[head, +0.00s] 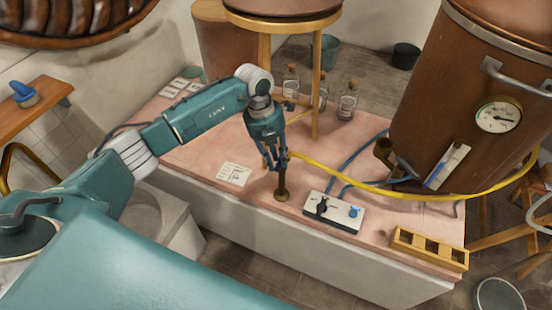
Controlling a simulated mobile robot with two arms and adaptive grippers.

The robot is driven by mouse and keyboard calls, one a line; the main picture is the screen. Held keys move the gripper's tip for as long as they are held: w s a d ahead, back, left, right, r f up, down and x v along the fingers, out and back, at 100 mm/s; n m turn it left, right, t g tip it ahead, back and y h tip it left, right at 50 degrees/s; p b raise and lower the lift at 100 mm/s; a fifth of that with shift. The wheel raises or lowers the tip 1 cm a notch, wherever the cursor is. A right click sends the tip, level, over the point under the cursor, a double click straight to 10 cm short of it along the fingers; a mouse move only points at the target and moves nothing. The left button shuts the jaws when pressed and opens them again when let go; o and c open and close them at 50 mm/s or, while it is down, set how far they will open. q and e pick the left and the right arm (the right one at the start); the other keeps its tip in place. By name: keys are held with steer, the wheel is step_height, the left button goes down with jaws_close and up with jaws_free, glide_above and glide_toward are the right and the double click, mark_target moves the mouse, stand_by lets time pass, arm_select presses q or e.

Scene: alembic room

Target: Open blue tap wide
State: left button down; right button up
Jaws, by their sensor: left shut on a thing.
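My left gripper (276,162) reaches down from above and is shut at the top of a short upright brass post (282,188) on the pink-tiled counter. Small blue parts at the fingertips look like the handle of the blue tap (283,160). The fingers hide most of it, so how far it is turned cannot be told. A yellow hose (345,180) starts beside the fingertips at the post. My right gripper is not in view.
A white box (333,212) with a black lever and a blue knob stands right of the post. A wooden rack (430,248) lies at the front right. A copper vessel (465,100) with a gauge rises behind. A stool leg (316,95) and glass bottles (347,106) stand behind the gripper.

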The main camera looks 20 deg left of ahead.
arm_select(q)
steer(key=c, duration=1.5)
jaws_free()
steer(key=r, duration=0.4)
steer(key=a+r, duration=0.1)
steer(key=r, duration=0.3)
steer(key=a+r, duration=0.1)
steer(key=r, duration=0.2)
steer(key=shift+s+a+r, duration=0.1)
steer(key=shift+a+r, duration=0.1)
steer(key=shift+r, duration=0.2)
steer(key=shift+d, duration=0.1)
